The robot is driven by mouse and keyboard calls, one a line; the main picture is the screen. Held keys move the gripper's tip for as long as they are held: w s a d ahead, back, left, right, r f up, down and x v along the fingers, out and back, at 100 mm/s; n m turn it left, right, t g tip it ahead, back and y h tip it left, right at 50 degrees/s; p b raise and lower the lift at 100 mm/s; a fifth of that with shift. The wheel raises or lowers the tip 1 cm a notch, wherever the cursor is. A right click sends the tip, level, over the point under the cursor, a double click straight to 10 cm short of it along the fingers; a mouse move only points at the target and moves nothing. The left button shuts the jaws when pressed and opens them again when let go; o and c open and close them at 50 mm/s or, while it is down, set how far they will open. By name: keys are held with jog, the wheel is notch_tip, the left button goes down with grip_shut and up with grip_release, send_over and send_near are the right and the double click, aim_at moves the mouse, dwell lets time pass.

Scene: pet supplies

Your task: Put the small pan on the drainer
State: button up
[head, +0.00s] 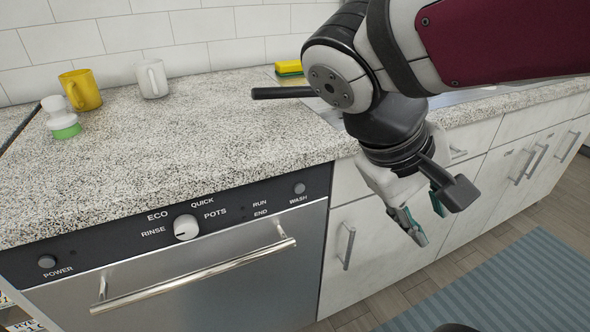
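My gripper (426,219) hangs fingers down in front of the cabinet fronts, beyond the counter's front edge. Its teal-tipped fingers are apart with nothing seen between them. A black bar like a pan handle (280,92) sticks out to the left from behind my arm, above the counter. Whatever it belongs to is hidden by my arm, so I cannot tell for sure that it is the small pan. A steel surface (460,97) like a sink or drainer shows in part behind my arm; most of it is hidden.
The speckled counter (190,140) is largely clear in the middle. A yellow mug (84,92), a white mug (152,79) and a white-and-green brush (62,122) stand at left. A yellow-green sponge (288,68) lies at the back. The dishwasher handle (195,275) juts out; a striped rug (500,290) lies below.

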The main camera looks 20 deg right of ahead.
jog(key=s+a+f+t+y, duration=0.1)
jog(key=s+a+f+y, duration=0.1)
jog(key=s+a+y, duration=0.4)
jog(key=a, duration=0.3)
jog(key=shift+s+a, duration=0.2)
jog(key=shift+f, duration=0.1)
notch_tip(320, 180, up, 26)
jog(key=t+p, duration=0.4)
jog(key=p, duration=2)
jog(key=shift+d, duration=0.2)
